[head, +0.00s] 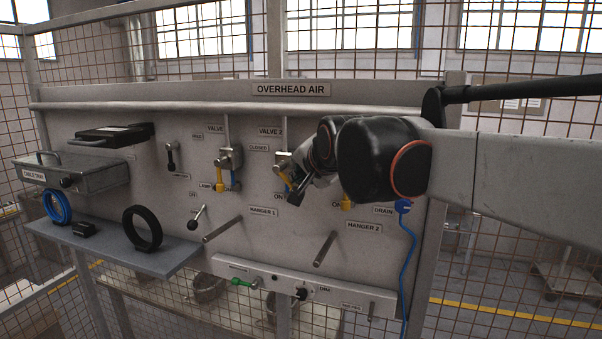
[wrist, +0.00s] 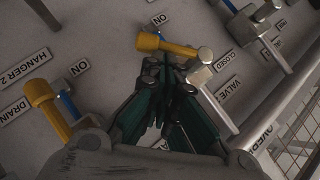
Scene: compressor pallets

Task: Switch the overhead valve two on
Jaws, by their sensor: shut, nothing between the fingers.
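Valve two (head: 283,160) is on the upright panel under the "VALVE 2" label, fed by a pipe from above. In the wrist view its yellow-ended lever (wrist: 165,45) runs left from the metal valve body, its yellow end beside an "ON" label (wrist: 160,20) and pointing away from the "CLOSED" label (wrist: 225,62). My gripper (head: 297,190) is shut and empty in front of the panel. In the wrist view its fingertips (wrist: 165,75) are close beside the lever; I cannot tell whether they touch. In the head view my gripper and arm partly hide the valve.
Valve one (head: 231,160) is to the left. Another yellow-ended lever (wrist: 45,100) is near the "DRAIN" label. Two hanger pegs, hanger 1 (head: 222,229) and hanger 2 (head: 325,248), stick out below. A shelf (head: 110,254) with a black ring (head: 142,229) juts out at left.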

